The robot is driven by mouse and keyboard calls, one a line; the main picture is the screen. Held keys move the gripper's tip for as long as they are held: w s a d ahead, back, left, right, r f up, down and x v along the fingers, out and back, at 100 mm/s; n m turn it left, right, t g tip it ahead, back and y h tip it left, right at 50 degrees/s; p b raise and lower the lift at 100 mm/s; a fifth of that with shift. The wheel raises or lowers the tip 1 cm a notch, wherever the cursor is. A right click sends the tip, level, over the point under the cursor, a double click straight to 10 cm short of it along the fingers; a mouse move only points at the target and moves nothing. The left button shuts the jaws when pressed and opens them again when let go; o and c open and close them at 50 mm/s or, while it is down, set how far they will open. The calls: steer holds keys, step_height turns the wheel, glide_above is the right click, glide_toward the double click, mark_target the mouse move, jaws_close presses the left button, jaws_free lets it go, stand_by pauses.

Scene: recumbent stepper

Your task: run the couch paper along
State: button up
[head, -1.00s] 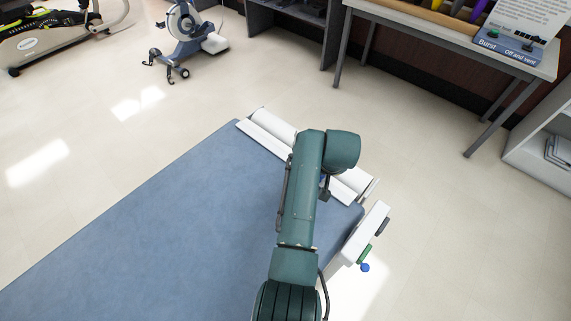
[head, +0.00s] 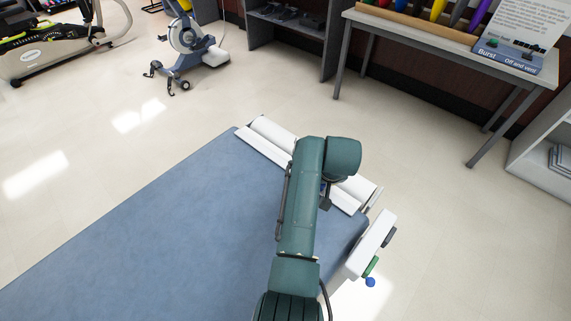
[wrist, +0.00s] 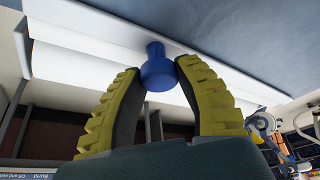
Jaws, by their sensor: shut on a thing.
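The blue-grey couch (head: 170,200) fills the lower left of the head view. A white paper roll (head: 274,131) lies across its far end, with a flat white strip (head: 262,152) along its near side. My arm covers the middle of both. In the wrist view, my gripper (wrist: 158,74) has its yellow ribbed fingers closed around a blue knob (wrist: 157,73). The knob stands out from a long white strip (wrist: 95,40) beside the couch surface (wrist: 270,30). In the head view my gripper is hidden behind my arm. No paper shows drawn over the couch.
A white box (head: 372,243) with a green and a blue knob sits at the couch's right corner. A table (head: 440,40) with a sign (head: 522,35) stands at the back right, and an exercise bike (head: 188,45) at the back. Floor around the couch is clear.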

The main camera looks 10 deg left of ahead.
steer(key=shift+s+r+p, duration=0.1)
steer(key=shift+p, duration=0.4)
steer(key=s+a+p, duration=0.1)
steer(key=p, duration=0.2)
steer(key=s+p, duration=0.2)
steer(key=p, duration=0.1)
steer(key=shift+a, duration=0.35)
steer(key=s+p, duration=0.1)
steer(key=p, duration=0.1)
steer(key=s+a+p, duration=0.1)
steer(key=p, duration=0.1)
steer(key=s+a+p, duration=0.1)
steer(key=p, duration=0.1)
steer(key=shift+s, duration=0.3)
steer(key=shift+s+a+f, duration=0.1)
steer(key=shift+s+f, duration=0.15)
steer(key=shift+f, duration=0.05)
steer(key=shift+p, duration=0.3)
